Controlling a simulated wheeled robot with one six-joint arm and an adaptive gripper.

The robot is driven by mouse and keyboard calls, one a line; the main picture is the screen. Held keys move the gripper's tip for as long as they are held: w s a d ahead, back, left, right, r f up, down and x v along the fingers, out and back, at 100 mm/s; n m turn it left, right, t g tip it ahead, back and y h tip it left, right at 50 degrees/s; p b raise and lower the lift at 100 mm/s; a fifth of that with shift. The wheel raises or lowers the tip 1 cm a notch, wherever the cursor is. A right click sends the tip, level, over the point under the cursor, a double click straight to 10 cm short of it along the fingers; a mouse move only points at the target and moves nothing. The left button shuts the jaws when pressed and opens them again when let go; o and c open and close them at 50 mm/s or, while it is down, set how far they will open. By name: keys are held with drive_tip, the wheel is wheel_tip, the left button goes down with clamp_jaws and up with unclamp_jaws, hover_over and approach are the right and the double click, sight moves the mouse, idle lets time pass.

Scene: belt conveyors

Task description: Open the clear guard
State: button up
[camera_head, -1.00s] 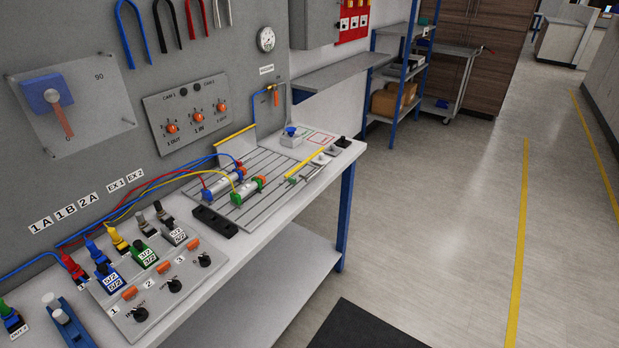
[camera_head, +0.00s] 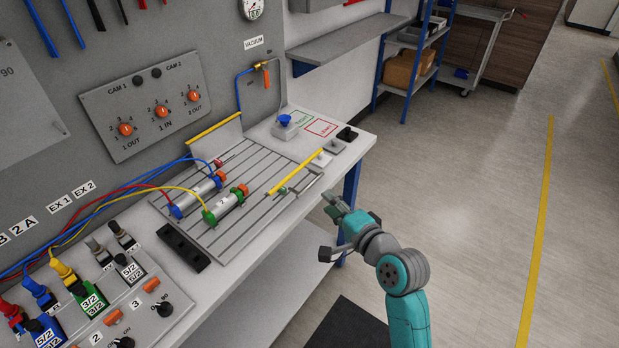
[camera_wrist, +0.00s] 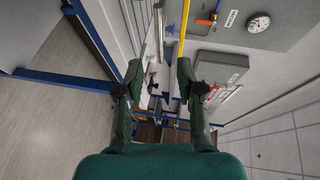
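My gripper (camera_head: 335,207) is open and empty in front of the bench's front edge, to the right of the slotted plate (camera_head: 262,172). Its two fingers stand apart with nothing between them in the wrist view (camera_wrist: 160,82). Two yellow strips show at the plate. One tops an upright pale panel (camera_head: 226,140) at the back. The other yellow strip (camera_head: 298,171) runs slantwise along the plate's right side, apart from my gripper. Clear material is hard to make out, so I cannot tell the guard's outline. Two cylinders (camera_head: 226,206) with coloured ends lie on the plate.
A blue suction cup on a block (camera_head: 285,124) and marked squares (camera_head: 321,127) are at the bench's far end. A grey shelf (camera_head: 345,46) juts from the wall beyond. A control panel (camera_head: 147,105) is on the back wall. The floor (camera_head: 480,190) right of the bench is clear.

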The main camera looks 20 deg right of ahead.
sight(311, 186)
drive_tip(key=x, duration=1)
drive_tip(key=shift+w+f, duration=0.1)
clamp_jaws()
